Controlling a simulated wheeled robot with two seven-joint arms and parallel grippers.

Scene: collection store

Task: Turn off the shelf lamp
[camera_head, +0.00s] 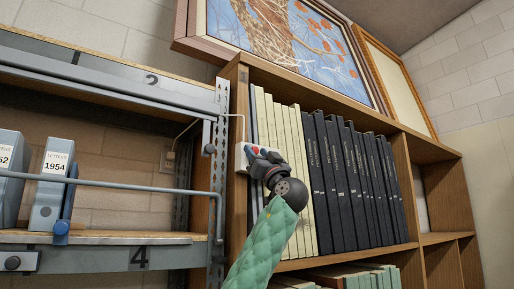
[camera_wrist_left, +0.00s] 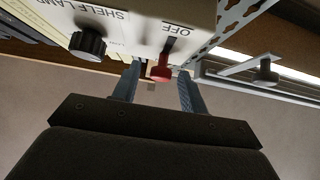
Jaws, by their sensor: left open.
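The shelf lamp's control box (camera_wrist_left: 150,18) is pale, with an upside-down "SHELF LAMP" label (camera_wrist_left: 100,14), a black round knob (camera_wrist_left: 88,43) and a red-tipped switch (camera_wrist_left: 161,70) beside the word "OFF". In the head view the white box (camera_head: 240,158) is on the front edge of the bookcase's left upright, partly hidden by my gripper. My left gripper (camera_head: 259,154) is right at the box. In the left wrist view my left gripper (camera_wrist_left: 158,76) is open, and the red switch shows between its fingertips; contact cannot be told. My right gripper is in neither view.
A wooden bookcase (camera_head: 330,85) holds cream and black volumes (camera_head: 345,180) just right of my gripper. A grey metal rack (camera_head: 100,180) with blue-grey box files (camera_head: 48,190) stands at left. Framed pictures (camera_head: 285,40) are above. A wall socket (camera_head: 170,158) has a cable.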

